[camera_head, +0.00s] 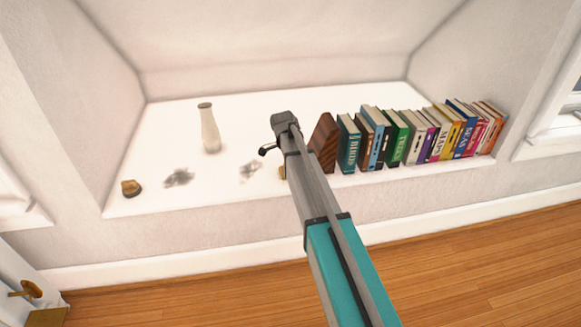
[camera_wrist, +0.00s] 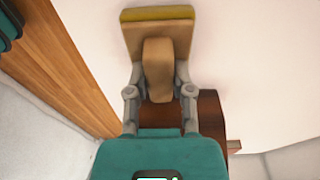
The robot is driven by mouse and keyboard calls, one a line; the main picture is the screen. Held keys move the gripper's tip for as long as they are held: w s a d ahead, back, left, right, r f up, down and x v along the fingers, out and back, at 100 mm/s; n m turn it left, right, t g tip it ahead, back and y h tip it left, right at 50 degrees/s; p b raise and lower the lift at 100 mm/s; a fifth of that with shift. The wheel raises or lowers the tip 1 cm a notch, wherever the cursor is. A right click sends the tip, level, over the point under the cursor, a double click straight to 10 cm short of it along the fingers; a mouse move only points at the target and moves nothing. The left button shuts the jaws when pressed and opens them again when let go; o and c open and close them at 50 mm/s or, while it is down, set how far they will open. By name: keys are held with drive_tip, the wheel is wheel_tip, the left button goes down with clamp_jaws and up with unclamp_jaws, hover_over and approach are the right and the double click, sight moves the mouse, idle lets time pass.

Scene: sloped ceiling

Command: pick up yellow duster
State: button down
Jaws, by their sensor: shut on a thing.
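The yellow duster (camera_wrist: 160,14) shows at the top of the wrist view as a tan block with a yellow strip along its far edge and a rounded brown grip on its near face. My gripper (camera_wrist: 158,73) is shut on it, with one grey finger on each side of the brown grip. In the head view my arm hides the gripper and most of the duster. A small yellow patch (camera_head: 282,173) beside the arm, low over the ledge, is probably part of the duster. I cannot tell whether the duster touches the ledge.
A white ledge (camera_head: 235,185) in a wall recess holds a pale vase (camera_head: 210,132), a small golden-brown object (camera_head: 130,188) and two grey smudges (camera_head: 178,178). A dark wooden bookend (camera_head: 324,143) and a row of books (camera_head: 397,137) stand close to the right of my arm.

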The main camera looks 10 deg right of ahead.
drive_tip(key=shift+r+p, duration=1.3)
drive_tip(key=s+d+r+p, duration=0.1)
drive_tip(key=s+r+p, duration=0.9)
drive_tip(key=s, duration=0.4)
drive_tip(key=shift+d+r, duration=0.15)
drive_tip(key=shift+d, duration=0.15)
drive_tip(key=c, duration=1.1)
unclamp_jaws()
clamp_jaws()
drive_tip(key=shift+d, duration=0.15)
